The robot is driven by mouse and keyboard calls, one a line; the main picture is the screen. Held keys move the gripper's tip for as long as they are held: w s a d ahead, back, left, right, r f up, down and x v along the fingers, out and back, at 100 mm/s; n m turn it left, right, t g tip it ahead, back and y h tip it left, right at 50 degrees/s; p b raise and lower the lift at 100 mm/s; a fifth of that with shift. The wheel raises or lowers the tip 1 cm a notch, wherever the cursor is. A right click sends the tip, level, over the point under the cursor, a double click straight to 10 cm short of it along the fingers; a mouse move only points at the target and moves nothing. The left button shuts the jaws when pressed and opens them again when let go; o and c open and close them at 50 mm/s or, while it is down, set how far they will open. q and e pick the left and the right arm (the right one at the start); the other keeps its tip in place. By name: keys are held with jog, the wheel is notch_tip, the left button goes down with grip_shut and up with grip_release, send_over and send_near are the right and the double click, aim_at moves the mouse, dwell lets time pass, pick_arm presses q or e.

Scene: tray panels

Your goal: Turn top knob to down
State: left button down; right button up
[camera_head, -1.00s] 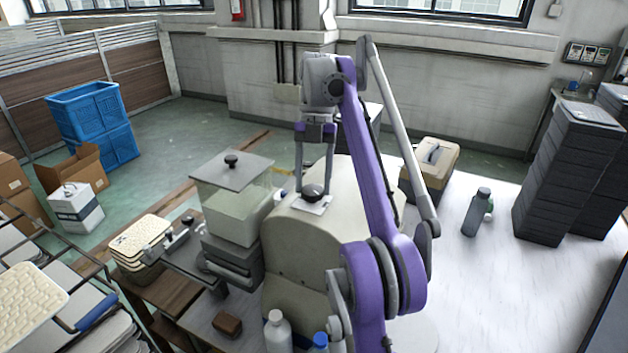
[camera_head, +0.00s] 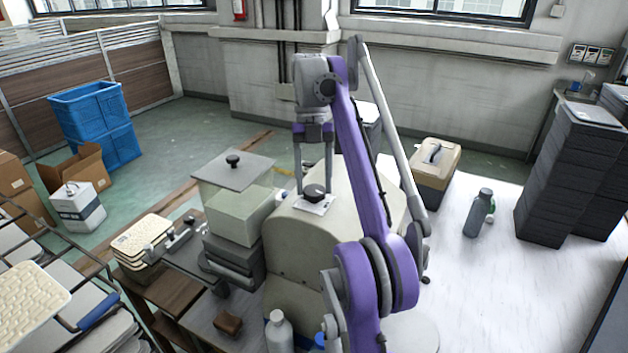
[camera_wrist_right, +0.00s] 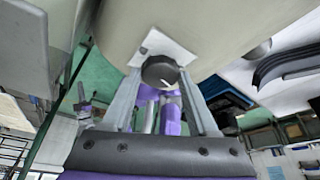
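A dark round knob (camera_head: 314,192) sits on a white square plate (camera_head: 313,206) on the top of a rounded beige housing (camera_head: 300,245). In the right wrist view the knob (camera_wrist_right: 160,72) shows a small light mark on its face. My right gripper (camera_head: 313,182) reaches down to the knob with its two fingers apart, one on each side of it. In the right wrist view the fingertips (camera_wrist_right: 159,76) flank the knob; I cannot tell whether they touch it. A second round knob (camera_wrist_right: 258,48) shows further right in that view. My left gripper is not in view.
A glass-sided box with a lid (camera_head: 235,170) stands left of the housing. A grey bottle (camera_head: 478,213) and a beige case (camera_head: 436,165) stand to the right, with tall dark stacks (camera_head: 565,170) beyond. Bottles (camera_head: 278,332) stand in front. The white surface at right is mostly clear.

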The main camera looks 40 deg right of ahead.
jog(key=o, duration=0.4)
